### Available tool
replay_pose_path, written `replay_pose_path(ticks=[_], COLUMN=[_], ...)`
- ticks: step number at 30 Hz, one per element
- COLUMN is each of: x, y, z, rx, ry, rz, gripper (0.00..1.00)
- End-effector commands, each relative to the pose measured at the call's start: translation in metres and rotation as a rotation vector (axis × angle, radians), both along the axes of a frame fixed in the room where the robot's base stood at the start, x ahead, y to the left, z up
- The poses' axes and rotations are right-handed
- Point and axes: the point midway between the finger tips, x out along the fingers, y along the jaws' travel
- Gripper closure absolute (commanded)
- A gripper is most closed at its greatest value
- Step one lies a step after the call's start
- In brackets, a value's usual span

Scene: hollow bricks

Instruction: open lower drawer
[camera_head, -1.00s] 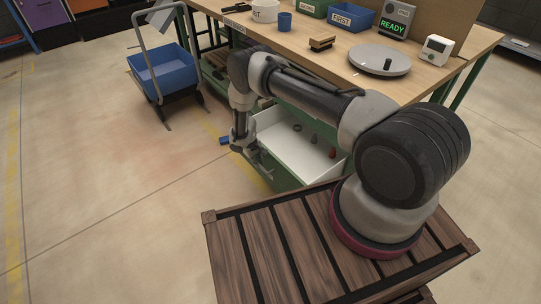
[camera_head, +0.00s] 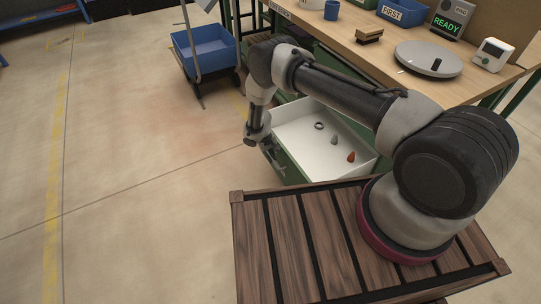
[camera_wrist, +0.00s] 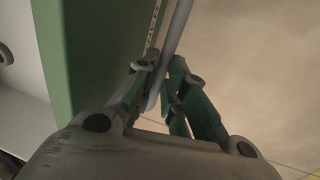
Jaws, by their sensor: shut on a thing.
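The open drawer (camera_head: 300,121) under the workbench has a white inside and a green front. It stands well out from the bench. It holds a dark ring (camera_head: 319,125), a grey cone-like piece (camera_head: 334,140) and a red cone-like piece (camera_head: 351,157). My gripper (camera_head: 270,153) is low at the drawer's front, its fingertips small in the head view. In the wrist view my gripper (camera_wrist: 165,88) is shut on the grey bar handle (camera_wrist: 180,25), beside the green drawer front (camera_wrist: 95,50). Part of the handle is hidden by the fingers.
The workbench (camera_head: 360,55) carries a blue bin (camera_head: 402,12), a round grey plate (camera_head: 428,59), a brown block (camera_head: 369,35) and a white device (camera_head: 491,54). A blue cart (camera_head: 205,48) stands behind my arm. The floor (camera_head: 130,130) left of the drawer is clear.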

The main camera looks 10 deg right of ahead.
Motion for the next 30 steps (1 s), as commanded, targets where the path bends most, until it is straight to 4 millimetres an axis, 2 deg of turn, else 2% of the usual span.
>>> replay_pose_path(ticks=[1, 4, 13, 16, 20, 24, 30], x=[-0.002, -0.001, 0.000, 0.000, -0.001, -0.003, -0.007], y=[-0.001, -0.001, 0.000, 0.002, 0.006, 0.011, 0.017], z=[-0.001, -0.001, 0.000, 0.007, 0.028, 0.061, 0.099], rx=[-0.002, -0.002, 0.000, 0.000, 0.000, 0.001, 0.000], ry=[0.003, 0.002, 0.001, -0.001, -0.001, -0.002, 0.001], rz=[-0.001, -0.001, 0.000, 0.000, 0.001, 0.001, 0.000], gripper=[0.84, 0.66, 0.66, 0.66, 0.66, 0.66, 0.66])
